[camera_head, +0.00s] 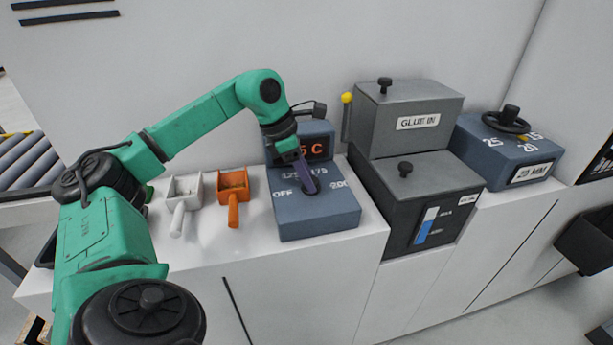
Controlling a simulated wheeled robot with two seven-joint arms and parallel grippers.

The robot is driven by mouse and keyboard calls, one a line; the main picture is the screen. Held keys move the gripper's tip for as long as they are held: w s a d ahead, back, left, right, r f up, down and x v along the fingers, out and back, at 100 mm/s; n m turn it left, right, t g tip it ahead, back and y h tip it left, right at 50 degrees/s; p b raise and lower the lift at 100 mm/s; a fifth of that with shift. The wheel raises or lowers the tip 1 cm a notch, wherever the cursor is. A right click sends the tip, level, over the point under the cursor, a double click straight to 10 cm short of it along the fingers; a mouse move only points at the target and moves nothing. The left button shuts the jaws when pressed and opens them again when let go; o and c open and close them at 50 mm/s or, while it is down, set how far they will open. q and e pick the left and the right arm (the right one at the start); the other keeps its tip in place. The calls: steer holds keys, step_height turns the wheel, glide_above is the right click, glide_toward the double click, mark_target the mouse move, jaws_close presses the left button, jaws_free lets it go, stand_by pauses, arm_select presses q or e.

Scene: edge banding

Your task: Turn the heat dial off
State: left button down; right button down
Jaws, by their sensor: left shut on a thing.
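The heat dial's blue-grey box (318,222) stands on the white counter, with OFF marked at its left, 200 at its right and a middle marking partly covered. A red display (318,147) behind it ends in "5 C"; its left part is hidden by my arm. My left gripper (309,187) reaches down onto the box top from behind and is shut on the heat dial. The dial is mostly hidden under the purple fingers, so its pointing direction cannot be told. My right gripper is not in view.
A white scoop (184,190) and an orange scoop (233,190) lie left of the box. The grey glue unit (410,120) with a yellow-tipped lever (347,98) stands close on the right. Beyond it is a box with a black handwheel (506,119). Rollers (25,160) are far left.

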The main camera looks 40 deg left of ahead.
arm_select(q)
steer(key=n, duration=0.2)
steer(key=shift+d+r+n+t+y, duration=0.1)
steer(key=shift+n+t+y, duration=0.2)
steer(key=shift+y, duration=0.1)
steer(key=shift+d+n+y, duration=0.1)
steer(key=shift+n+y, duration=0.2)
steer(key=shift+n, duration=0.6)
steer(key=n+y+p, duration=0.1)
steer(key=n, duration=0.2)
steer(key=shift+d+r+t, duration=0.15)
steer(key=shift+t, duration=0.15)
steer(key=shift+n+y+p, duration=0.4)
steer(key=shift+n+y, duration=0.2)
steer(key=shift+n, duration=0.8)
steer(key=c, duration=0.6)
jaws_free()
steer(key=shift+o, duration=1.1)
